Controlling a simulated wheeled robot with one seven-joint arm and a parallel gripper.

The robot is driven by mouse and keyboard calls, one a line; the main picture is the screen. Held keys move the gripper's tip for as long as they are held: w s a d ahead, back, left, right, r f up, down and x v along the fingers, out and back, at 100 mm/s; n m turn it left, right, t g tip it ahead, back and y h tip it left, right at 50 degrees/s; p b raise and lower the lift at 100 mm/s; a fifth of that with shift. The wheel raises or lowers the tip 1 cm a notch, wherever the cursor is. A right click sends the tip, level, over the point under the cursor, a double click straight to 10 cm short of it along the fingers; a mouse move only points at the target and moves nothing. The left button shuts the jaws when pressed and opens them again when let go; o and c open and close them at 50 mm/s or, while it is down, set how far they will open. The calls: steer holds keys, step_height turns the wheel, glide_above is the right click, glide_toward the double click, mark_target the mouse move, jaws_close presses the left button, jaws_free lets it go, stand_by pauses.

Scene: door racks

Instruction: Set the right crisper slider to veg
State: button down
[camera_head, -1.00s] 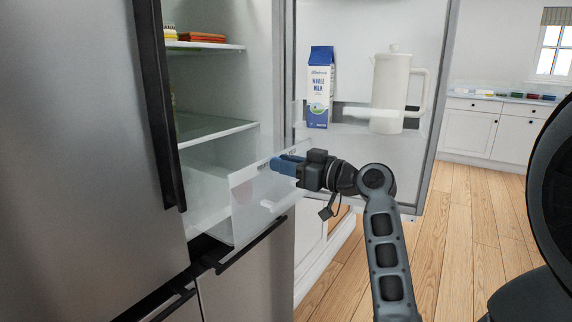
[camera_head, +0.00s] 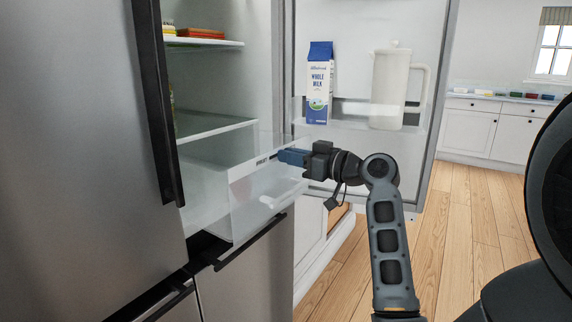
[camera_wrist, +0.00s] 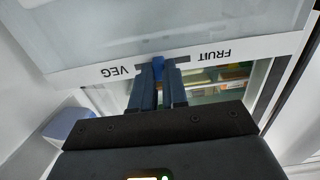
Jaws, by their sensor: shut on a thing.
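The right crisper drawer (camera_head: 250,215) is a clear bin low in the open fridge. Its white label strip (camera_wrist: 85,76) shows upside down in the wrist view, with FRUIT on the right and VEG on the left. A small blue slider knob (camera_wrist: 158,66) sits in the dark slot between the two words, with slot visible on its FRUIT side. My gripper (camera_wrist: 158,80) is shut on the knob, a dark blue finger on each side. In the head view my gripper (camera_head: 282,157) reaches the drawer's top edge from the right and hides the knob.
The open fridge door holds a milk carton (camera_head: 320,85) and a white pitcher (camera_head: 390,88) just behind my arm. A glass shelf (camera_head: 210,127) lies above the drawer. The wooden floor (camera_head: 470,230) to the right is clear.

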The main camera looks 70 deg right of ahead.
steer(key=shift+s+d+b, duration=0.15)
steer(key=shift+d+b, duration=0.05)
steer(key=shift+d, duration=0.45)
steer(key=shift+s+d+b, duration=0.15)
steer(key=shift+d, duration=0.5)
steer(key=c, duration=1.1)
jaws_free()
steer(key=shift+s, duration=0.1)
steer(key=v, duration=0.7)
steer(key=shift+s+a, duration=0.1)
steer(key=shift+s, duration=0.25)
